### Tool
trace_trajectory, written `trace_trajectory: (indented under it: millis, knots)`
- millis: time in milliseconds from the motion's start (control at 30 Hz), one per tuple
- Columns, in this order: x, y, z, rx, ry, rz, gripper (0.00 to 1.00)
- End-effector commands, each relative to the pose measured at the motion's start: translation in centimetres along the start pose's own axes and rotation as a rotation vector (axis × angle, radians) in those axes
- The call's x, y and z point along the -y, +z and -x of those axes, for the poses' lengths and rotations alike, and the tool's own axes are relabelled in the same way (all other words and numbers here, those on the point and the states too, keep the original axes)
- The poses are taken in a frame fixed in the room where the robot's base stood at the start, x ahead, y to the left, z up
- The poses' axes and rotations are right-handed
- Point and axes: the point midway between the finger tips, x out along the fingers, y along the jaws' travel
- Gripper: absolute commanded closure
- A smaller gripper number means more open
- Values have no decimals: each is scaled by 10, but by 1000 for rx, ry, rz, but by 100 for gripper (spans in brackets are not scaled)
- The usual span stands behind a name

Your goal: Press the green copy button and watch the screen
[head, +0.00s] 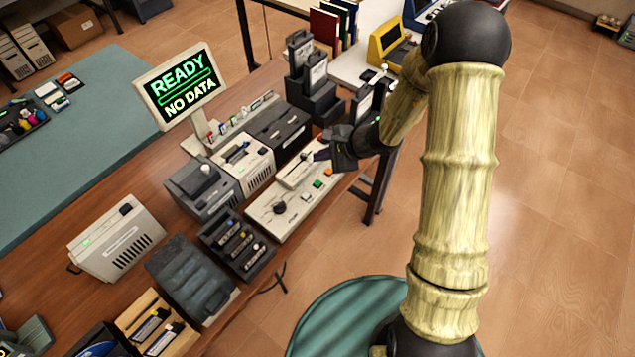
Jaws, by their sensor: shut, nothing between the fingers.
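A screen (181,88) on a pale stand shows "READY" and "NO DATA" in green and yellow-green letters on black. A pale control panel (266,212) lies on the near side of the wooden table. My gripper (318,156) is shut and empty, over the upper right end of the panel. It is apart from the green button, farther up the picture. The gripper hides part of the panel's far end.
Grey and white box devices (207,191) stand behind the panel, and a dark slotted rack (236,244) is to its left. Tall dark holders (310,80) stand beyond my gripper. Open tiled floor (565,200) lies to the right.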

Motion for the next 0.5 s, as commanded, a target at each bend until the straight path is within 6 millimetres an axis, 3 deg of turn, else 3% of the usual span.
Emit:
trace_trajectory:
  millis: [500]
  knots:
    - [-30,-30,-41,0,2,-1,100]
